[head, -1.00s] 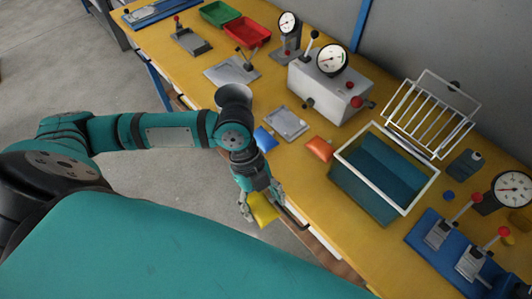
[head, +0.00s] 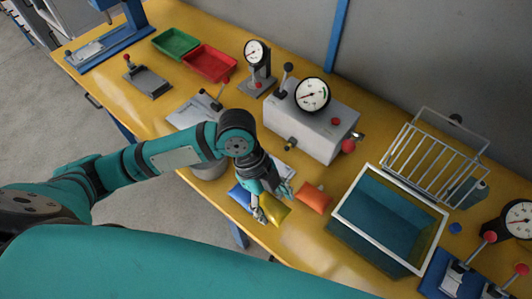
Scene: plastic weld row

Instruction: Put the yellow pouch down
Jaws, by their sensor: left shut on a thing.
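My left gripper (head: 270,210) is shut on the yellow pouch (head: 276,211) over the front part of the yellow table (head: 300,245). The pouch is between a blue pouch (head: 240,196) on its left and an orange pouch (head: 313,197) on its right. I cannot tell whether the yellow pouch touches the table top. The gripper and wrist hide part of the grey plate behind them. My right gripper is not in view.
A water tank (head: 385,225) with a white rim stands to the right, with a white wire rack (head: 435,160) behind it. A grey box with a gauge (head: 312,122) stands behind the gripper. Red (head: 210,63) and green (head: 175,42) trays lie at the back left.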

